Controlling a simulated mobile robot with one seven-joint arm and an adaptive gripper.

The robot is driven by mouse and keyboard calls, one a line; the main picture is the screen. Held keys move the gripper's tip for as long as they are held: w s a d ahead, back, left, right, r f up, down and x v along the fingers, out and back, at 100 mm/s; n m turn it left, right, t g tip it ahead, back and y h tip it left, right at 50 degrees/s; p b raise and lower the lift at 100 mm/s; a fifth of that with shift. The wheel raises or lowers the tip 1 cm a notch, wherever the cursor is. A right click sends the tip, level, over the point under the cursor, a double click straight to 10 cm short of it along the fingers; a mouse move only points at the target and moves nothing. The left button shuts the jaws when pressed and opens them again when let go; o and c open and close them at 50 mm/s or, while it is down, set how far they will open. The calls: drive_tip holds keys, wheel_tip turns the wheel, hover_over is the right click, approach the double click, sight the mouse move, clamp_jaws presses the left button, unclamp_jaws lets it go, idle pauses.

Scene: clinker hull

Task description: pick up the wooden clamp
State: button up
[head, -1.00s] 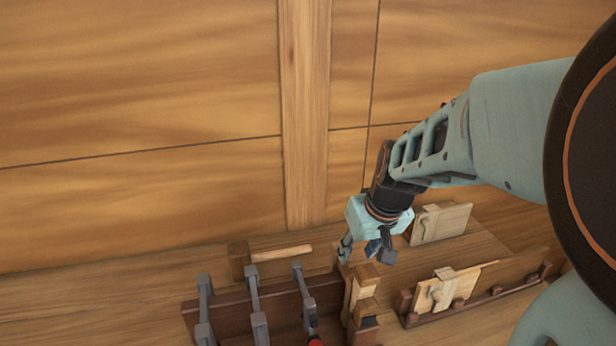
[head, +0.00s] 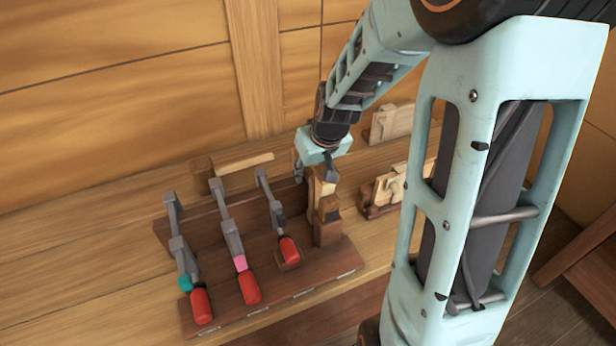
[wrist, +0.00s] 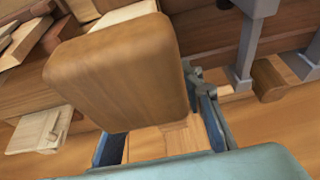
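The wooden clamp (head: 322,187), with pale and darker wooden blocks, stands upright at the right end of a dark wooden rack (head: 290,312). In the head view my gripper (head: 315,175) is at the clamp's top, its fingers apart on either side. In the wrist view a large brown wooden block (wrist: 115,75), seemingly part of the clamp, fills the middle. The gripper's blue fingers (wrist: 165,135) stand apart, with wood showing between them. Whether either finger touches the clamp cannot be told; the block hides part of the gap.
Several grey metal clamps with red handles (head: 249,289) stand in the rack left of my gripper. A wooden mallet (head: 242,164) lies behind. Pale wooden planes or blocks (head: 390,122) stand to the right. A plank wall with a vertical post (head: 256,70) rises behind.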

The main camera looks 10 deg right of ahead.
clamp_jaws()
drive_tip(key=shift+w+r, duration=0.1)
drive_tip(key=shift+r, duration=0.1)
idle(0.6)
